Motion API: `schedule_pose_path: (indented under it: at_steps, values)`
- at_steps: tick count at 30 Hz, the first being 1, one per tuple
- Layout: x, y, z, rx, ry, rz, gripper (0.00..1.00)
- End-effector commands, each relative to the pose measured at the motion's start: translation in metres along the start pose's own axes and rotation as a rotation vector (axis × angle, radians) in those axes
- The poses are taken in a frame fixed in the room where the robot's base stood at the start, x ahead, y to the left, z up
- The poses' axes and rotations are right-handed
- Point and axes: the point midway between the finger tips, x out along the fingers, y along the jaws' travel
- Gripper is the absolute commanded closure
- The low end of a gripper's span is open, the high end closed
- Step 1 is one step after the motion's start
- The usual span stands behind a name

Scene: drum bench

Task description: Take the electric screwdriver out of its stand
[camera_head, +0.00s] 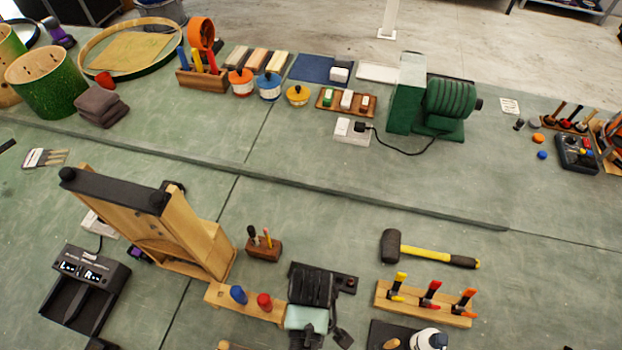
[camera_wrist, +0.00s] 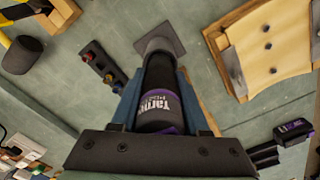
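The electric screwdriver (camera_wrist: 160,104), a black body with white lettering and a purple band, fills the middle of the wrist view. My gripper (camera_wrist: 162,84) has one blue finger along each side of it, with no visible gap between fingers and body. The far end of the screwdriver meets a grey stand (camera_wrist: 158,38) with a square base, so it appears seated there. In the head view my gripper (camera_head: 312,286) is a dark shape at the lower middle. It hides the screwdriver and stand.
A dark rail (camera_wrist: 103,66) with small coloured pieces stands close by. A wooden frame (camera_head: 165,215), a wooden block with blue and red knobs (camera_head: 218,297) and a pencil block (camera_head: 263,250) lie left. A mallet (camera_head: 428,256) and clamp rack (camera_head: 420,305) lie right.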

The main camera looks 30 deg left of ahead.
Motion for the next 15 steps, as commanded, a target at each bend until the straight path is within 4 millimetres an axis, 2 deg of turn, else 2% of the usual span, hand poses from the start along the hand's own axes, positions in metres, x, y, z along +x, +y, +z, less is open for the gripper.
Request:
schedule_pose_path:
  at_steps: [1,6,15]
  values:
    - [-0.0001,-0.0001,-0.0001,0.000,0.000,0.000,0.70]
    - [-0.0002,-0.0002,-0.0001,0.000,0.000,-0.001,1.00]
    - [-0.0008,0.0001,-0.0006,0.000,0.001,0.000,1.00]
